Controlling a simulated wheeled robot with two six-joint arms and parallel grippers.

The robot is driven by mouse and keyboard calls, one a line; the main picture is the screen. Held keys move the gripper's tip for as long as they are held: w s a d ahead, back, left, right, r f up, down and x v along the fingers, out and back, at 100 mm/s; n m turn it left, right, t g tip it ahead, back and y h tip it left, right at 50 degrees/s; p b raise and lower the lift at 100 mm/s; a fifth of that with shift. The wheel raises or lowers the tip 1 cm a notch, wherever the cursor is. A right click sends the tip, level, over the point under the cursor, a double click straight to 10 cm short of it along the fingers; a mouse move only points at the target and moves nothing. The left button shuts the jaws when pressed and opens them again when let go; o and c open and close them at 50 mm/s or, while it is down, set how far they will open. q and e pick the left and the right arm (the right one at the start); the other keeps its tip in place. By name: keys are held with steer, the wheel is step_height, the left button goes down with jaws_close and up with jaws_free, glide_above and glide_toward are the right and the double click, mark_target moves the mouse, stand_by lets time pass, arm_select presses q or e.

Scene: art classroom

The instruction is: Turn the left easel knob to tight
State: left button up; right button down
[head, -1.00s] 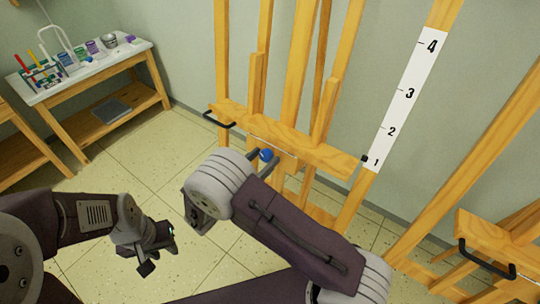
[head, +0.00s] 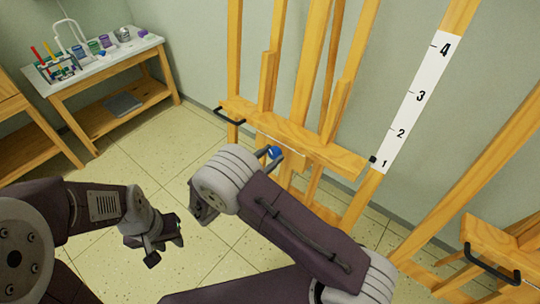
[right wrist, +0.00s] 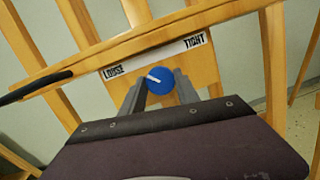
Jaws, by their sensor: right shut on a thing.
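The left easel (head: 335,158) is wooden, with a blue knob (head: 274,152) below its cross ledge. In the right wrist view the blue knob (right wrist: 161,82) has a white pointer line aimed left, toward the LOOSE end of the label strip (right wrist: 155,54); TIGHT is at the right end. My right gripper (right wrist: 160,84) is shut on the knob, one finger on each side; in the head view its arm hides much of it. My left gripper (head: 166,250) hangs over the floor at lower left, away from the easel, seemingly open and empty.
A black handle (head: 229,117) sticks out at the ledge's left end. A second easel (head: 500,235) stands at right. A table with art supplies (head: 110,60) is at back left. Tiled floor between is clear.

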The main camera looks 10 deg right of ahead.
steer(key=m, duration=0.4)
steer(key=shift+g, duration=0.4)
steer(key=m, duration=0.4)
steer(key=shift+g+p, duration=0.3)
steer(key=m, duration=0.3)
steer(key=shift+g+y, duration=0.3)
steer(key=m, duration=0.2)
steer(key=shift+m+b, duration=0.3)
steer(key=shift+b, duration=0.05)
steer(key=m+b, duration=0.1)
steer(key=m, duration=0.2)
steer(key=shift+m+y, duration=0.3)
steer(key=shift+y, duration=0.1)
steer(key=m+b, duration=0.2)
steer(key=m, duration=0.1)
steer(key=shift+r+y+b, duration=0.1)
steer(key=shift+y+b, duration=0.2)
steer(key=shift+r+m+b, duration=0.1)
steer(key=shift+m+b, duration=0.2)
steer(key=shift+m, duration=0.1)
